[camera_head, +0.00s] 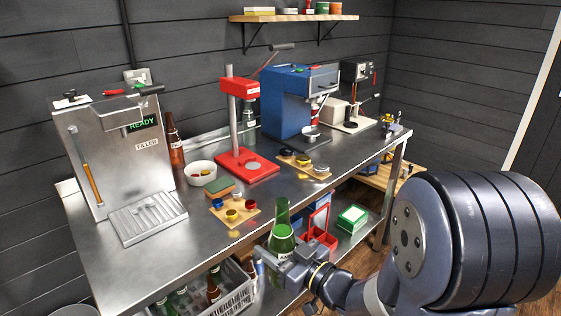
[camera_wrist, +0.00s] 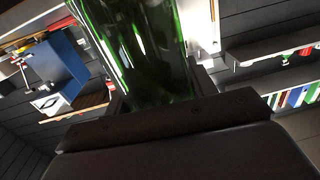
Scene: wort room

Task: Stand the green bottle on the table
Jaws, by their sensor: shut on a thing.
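My gripper (camera_head: 286,250) is shut on the bottle. The bottle also fills the upper middle of the wrist view (camera_wrist: 150,50), between the dark jaws (camera_wrist: 165,120). The steel table (camera_head: 140,262) runs from the lower left to the back right. The bottle is at the table's front edge in the picture; I cannot tell whether its base is above the tabletop, and the gripper hides its lower part.
A filler machine (camera_head: 118,150) with a drip tray (camera_head: 148,217) stands at the table's left. A red press (camera_head: 246,165) and a blue machine (camera_head: 287,100) stand further back. A wooden board with small cups (camera_head: 234,213) lies near the front. A crate of bottles (camera_head: 232,300) is below.

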